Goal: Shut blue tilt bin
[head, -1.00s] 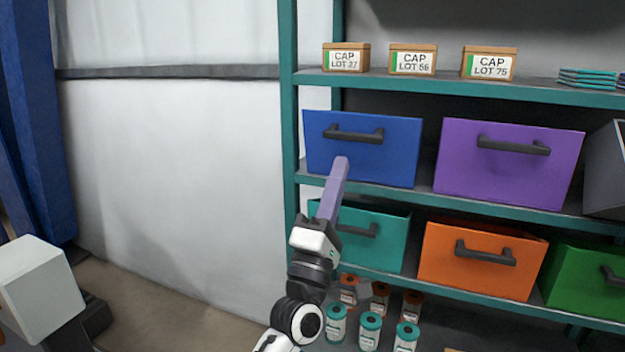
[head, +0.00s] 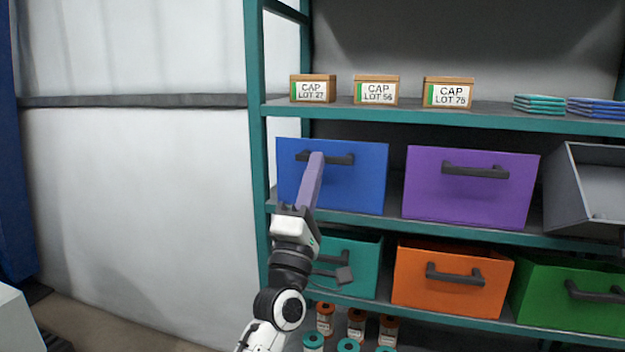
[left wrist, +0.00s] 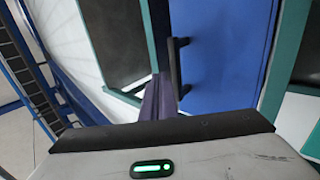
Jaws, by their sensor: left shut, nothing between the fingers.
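The blue tilt bin (head: 360,185) sits at the left end of the middle shelf, its front face close to upright with a dark handle (head: 340,159) near the top. I cannot tell if it is fully shut. My left gripper (head: 316,158) is shut and empty, its purple fingers pointing up in front of the bin face. The fingertips overlap the left part of the handle in the head view; touching or apart is unclear. In the left wrist view, the blue face (left wrist: 225,50) and handle (left wrist: 174,65) show beside the fingers (left wrist: 160,97). My right gripper is out of view.
A purple bin (head: 430,195) stands right of the blue one, and a grey bin (head: 568,190) tips outward farther right. Teal (head: 365,260), orange (head: 410,270) and green (head: 545,300) bins sit below. A teal post (head: 257,130) borders the left side; beyond it is open wall.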

